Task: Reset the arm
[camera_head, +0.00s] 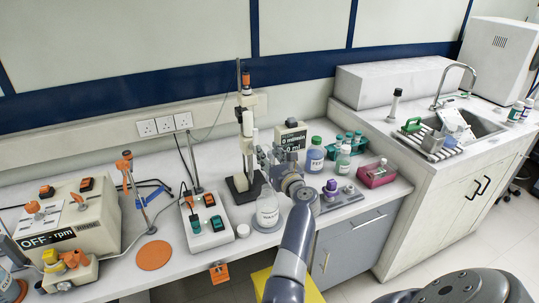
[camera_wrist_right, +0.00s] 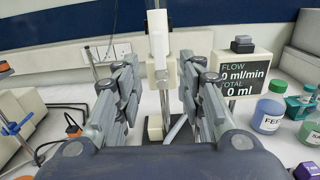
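My right arm reaches up from the bottom middle of the head view. Its gripper (camera_head: 268,158) is over the bench, in front of the column stand and just above a clear bottle (camera_head: 267,208). In the right wrist view the right gripper (camera_wrist_right: 160,82) has its two fingers wide apart with nothing held between them. The white column stand (camera_wrist_right: 158,45) shows in the gap, beyond the fingers; it also shows in the head view (camera_head: 246,125). I cannot tell the exact distance between them. My left gripper is in neither view.
A flow display (camera_head: 291,137) stands close behind the right gripper. The sink (camera_head: 470,125) is far right.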

